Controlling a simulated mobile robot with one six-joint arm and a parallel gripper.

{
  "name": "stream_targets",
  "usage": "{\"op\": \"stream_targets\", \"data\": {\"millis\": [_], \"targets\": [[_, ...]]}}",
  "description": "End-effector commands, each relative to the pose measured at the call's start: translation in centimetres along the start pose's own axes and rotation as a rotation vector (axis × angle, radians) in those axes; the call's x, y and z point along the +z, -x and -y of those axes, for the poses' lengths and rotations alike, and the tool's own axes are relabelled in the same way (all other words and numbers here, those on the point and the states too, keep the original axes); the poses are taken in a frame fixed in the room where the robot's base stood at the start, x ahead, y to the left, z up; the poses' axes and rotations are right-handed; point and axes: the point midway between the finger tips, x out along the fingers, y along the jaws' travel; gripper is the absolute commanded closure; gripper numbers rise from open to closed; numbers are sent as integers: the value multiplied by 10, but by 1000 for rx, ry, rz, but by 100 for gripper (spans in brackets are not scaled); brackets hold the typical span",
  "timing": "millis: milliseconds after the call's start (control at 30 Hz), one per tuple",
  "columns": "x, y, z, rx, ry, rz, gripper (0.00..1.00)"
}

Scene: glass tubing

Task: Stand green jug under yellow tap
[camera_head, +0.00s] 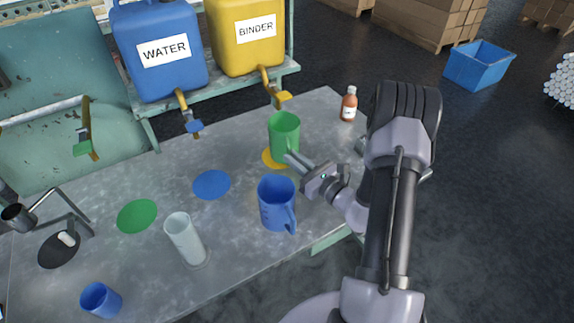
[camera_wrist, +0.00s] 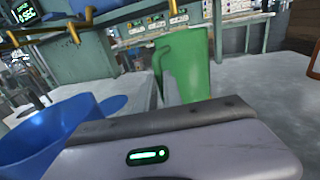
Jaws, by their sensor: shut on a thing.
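The green jug (camera_head: 285,136) is upright at the right part of the bench, over or just at the yellow disc (camera_head: 270,158). I cannot tell whether its base touches the bench. The yellow tap (camera_head: 282,98) hangs from the yellow BINDER container (camera_head: 245,35), just above and behind the jug. My gripper (camera_head: 296,162) is shut on the green jug from the front right. In the wrist view the green jug (camera_wrist: 186,62) stands straight ahead beyond the gripper body; the fingertips are hidden there.
A blue jug (camera_head: 277,205) stands close to my gripper, at its left. A clear cylinder (camera_head: 185,240), a blue cup (camera_head: 100,299) and a brown bottle (camera_head: 349,104) also stand on the bench (camera_head: 235,255). A blue tap (camera_head: 192,124) and green tap (camera_head: 84,147) hang farther left.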

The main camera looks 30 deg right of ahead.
Motion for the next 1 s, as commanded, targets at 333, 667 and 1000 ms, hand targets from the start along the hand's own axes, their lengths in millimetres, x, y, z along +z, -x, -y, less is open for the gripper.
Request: {"op": "stream_targets", "data": {"millis": [333, 667, 1000], "targets": [[-26, -29, 0, -2, -3, -1, 100], [-36, -29, 1, -1, 0, 0, 100], [-38, -29, 0, -1, -1, -1, 67]]}}
